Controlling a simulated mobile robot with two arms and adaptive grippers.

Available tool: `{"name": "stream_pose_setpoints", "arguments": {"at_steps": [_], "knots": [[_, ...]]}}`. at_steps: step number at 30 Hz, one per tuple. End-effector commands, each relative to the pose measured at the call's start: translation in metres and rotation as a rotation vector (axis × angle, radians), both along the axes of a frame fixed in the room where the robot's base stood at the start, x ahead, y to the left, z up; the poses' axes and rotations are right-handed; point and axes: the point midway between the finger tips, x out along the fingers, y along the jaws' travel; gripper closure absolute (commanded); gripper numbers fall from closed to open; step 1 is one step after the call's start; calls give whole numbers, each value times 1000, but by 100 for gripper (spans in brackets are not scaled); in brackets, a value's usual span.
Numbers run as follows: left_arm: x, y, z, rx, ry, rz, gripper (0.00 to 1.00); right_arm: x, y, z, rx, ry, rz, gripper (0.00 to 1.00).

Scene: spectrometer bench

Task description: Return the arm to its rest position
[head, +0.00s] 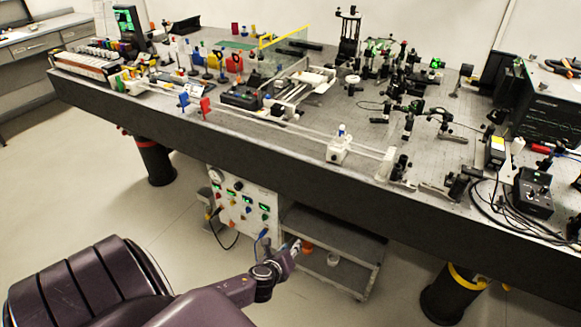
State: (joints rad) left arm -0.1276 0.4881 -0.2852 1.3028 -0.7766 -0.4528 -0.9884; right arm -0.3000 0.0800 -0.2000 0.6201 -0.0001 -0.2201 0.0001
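My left arm comes in from the bottom left of the head view. My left gripper (294,247) is low, in front of the optical bench (290,150) and below its front edge. It overlaps the lower shelf unit under the bench in the picture. The gripper is small and seen at an angle, so I cannot tell whether its fingers are open or shut. I see nothing clearly held in it. My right gripper is not in view.
Under the bench stand a white control panel (243,205) with lit displays and a grey cart (340,235). The bench's dark legs (153,160) reach the floor. The bench top is crowded with optics. Open floor (90,195) lies at the left.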

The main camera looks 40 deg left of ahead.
Motion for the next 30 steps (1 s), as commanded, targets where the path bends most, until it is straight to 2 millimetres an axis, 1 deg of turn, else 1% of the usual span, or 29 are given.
{"name": "stream_pose_setpoints", "arguments": {"at_steps": [13, 15, 17, 20, 21, 23, 24, 26, 27, 29, 30], "knots": [[0, 0, 0, 0, 0, 0, 71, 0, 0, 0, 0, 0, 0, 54], [-5, -1, -7, -22, 8, 14, 71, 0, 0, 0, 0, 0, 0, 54], [-15, -3, -20, -67, 21, 46, 71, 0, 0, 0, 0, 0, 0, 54], [-46, -11, -60, -210, 61, 151, 71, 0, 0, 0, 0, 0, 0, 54], [-64, -17, -81, -287, 80, 214, 71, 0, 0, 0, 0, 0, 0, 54], [-95, -28, -113, -410, 111, 324, 71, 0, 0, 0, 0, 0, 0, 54], [-117, -36, -133, -493, 129, 407, 71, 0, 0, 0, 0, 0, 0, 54], [-152, -50, -161, -610, 155, 534, 71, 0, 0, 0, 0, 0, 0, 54], [-175, -60, -179, -684, 171, 623, 71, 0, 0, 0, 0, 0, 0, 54], [-211, -78, -202, -789, 191, 762, 71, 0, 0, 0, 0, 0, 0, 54], [-237, -90, -216, -852, 204, 858, 71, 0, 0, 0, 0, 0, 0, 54]]}}
